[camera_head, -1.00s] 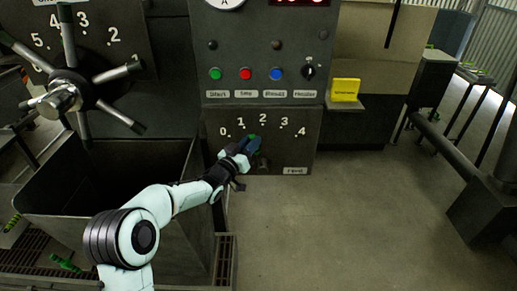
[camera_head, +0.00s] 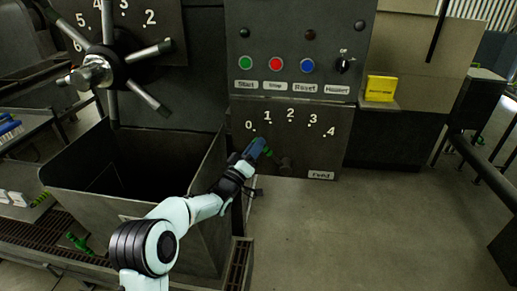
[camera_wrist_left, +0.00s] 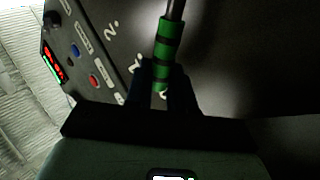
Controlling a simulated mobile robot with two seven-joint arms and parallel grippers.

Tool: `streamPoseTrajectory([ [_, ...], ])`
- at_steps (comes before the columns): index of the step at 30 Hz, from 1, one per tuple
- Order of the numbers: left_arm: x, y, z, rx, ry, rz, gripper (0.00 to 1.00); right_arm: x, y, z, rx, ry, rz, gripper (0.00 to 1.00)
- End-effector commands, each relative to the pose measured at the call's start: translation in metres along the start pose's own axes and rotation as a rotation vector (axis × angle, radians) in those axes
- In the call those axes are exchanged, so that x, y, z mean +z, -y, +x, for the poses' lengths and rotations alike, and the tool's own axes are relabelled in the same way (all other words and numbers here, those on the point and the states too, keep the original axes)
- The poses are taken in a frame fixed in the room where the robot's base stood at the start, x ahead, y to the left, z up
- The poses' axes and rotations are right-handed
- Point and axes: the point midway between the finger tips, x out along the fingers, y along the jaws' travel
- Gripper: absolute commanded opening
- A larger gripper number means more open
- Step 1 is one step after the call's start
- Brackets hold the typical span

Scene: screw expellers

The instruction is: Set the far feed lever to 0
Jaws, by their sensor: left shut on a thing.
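The feed lever, with its green grip (camera_head: 267,151), is on the dark panel under an arc of numbers from 0 to 4. It reaches left and a little up from its pivot (camera_head: 285,163), on the side of the 0 (camera_head: 249,125). The exact mark it points at is hard to tell. My left gripper (camera_head: 258,148) is shut on the lever's grip. In the left wrist view the grip (camera_wrist_left: 165,45), green with dark bands, runs down between the dark fingers (camera_wrist_left: 162,88). My right gripper is not in view.
Above the lever are green, red and blue buttons (camera_head: 276,65) and a rotary switch (camera_head: 343,65). A spoked handwheel (camera_head: 108,68) and an open dark hopper (camera_head: 60,180) stand left. A yellow block (camera_head: 380,88) is right of the panel. The floor (camera_head: 350,235) at right is clear.

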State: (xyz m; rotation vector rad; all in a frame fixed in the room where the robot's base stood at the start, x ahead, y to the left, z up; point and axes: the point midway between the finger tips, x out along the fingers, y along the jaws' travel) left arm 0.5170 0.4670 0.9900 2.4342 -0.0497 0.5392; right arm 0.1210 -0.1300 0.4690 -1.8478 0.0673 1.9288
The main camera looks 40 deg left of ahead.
Motion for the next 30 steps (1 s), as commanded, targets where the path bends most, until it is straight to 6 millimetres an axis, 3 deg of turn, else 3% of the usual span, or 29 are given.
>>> streamPoseTrajectory([
  [11, 0.0, 0.002, -0.001, -0.005, -0.003, -0.01, 0.0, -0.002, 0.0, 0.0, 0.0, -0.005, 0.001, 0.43],
  [12, 0.0, 0.002, -0.001, -0.005, -0.003, -0.01, 0.36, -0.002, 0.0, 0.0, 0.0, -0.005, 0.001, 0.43],
  [13, 0.0, 0.002, -0.001, -0.005, -0.003, -0.009, 0.46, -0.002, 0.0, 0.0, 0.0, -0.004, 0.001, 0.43],
  [14, 0.0, 0.002, -0.001, -0.005, -0.003, -0.009, 0.48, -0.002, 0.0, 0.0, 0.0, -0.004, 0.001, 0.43],
  [23, -0.001, 0.0, 0.0, -0.002, -0.003, -0.006, 0.48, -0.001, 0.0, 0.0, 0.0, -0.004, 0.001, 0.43],
  [30, -0.025, -0.019, 0.013, 0.001, -0.006, -0.004, 0.48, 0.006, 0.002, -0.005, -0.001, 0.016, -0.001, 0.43],
])
